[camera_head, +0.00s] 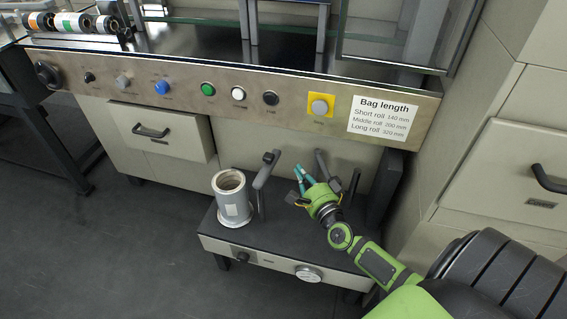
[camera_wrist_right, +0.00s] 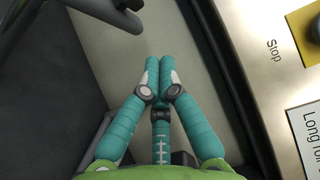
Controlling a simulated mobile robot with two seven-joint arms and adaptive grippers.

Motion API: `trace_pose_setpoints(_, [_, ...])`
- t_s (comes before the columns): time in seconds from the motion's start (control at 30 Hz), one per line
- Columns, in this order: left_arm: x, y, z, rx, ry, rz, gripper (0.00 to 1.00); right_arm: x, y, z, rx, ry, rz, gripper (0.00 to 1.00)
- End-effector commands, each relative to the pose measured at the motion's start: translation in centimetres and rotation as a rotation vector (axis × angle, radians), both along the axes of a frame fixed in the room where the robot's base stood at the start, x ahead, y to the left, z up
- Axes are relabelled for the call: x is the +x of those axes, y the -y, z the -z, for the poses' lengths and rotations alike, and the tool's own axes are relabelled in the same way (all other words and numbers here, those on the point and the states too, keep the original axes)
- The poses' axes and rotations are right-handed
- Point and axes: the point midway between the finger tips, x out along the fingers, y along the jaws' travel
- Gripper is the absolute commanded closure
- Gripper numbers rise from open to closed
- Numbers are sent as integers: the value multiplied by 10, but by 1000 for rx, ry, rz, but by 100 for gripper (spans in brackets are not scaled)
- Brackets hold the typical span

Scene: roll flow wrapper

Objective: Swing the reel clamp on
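A white film reel (camera_head: 232,205) with an open core stands upright on the dark top of the low unit (camera_head: 275,240). A grey clamp-like arm (camera_head: 264,172) on a thin post rises just right of the reel, apart from its core. Another grey arm (camera_head: 322,165) stands farther right, behind my right gripper. I cannot tell for sure which one is the reel clamp. My right gripper (camera_head: 302,172) is between the two arms. Its teal fingers (camera_wrist_right: 161,70) meet at the tips in the wrist view, with nothing visible between them. A dark grey lever (camera_wrist_right: 108,12) shows at upper left there. My left gripper is out of view.
The button panel (camera_head: 185,85) runs above the low unit, with a yellow-backed stop button (camera_head: 320,107) and a bag-length label (camera_head: 382,116). A knob (camera_head: 308,273) is on the low unit's front. Cabinets (camera_head: 510,170) stand at right. The floor (camera_head: 110,250) at left is clear.

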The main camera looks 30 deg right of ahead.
Motion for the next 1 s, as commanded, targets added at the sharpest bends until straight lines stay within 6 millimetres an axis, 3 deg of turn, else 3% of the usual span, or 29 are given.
trace_pose_setpoints(0.17, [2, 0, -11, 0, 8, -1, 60, 37, 5, 0, 1, 2, 0, 100])
trace_pose_setpoints(0.33, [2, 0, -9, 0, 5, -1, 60, 55, -11, -1, 2, 1, 0, 100])
trace_pose_setpoints(1.0, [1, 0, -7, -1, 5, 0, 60, 65, -18, 0, -1, -1, 0, 100])
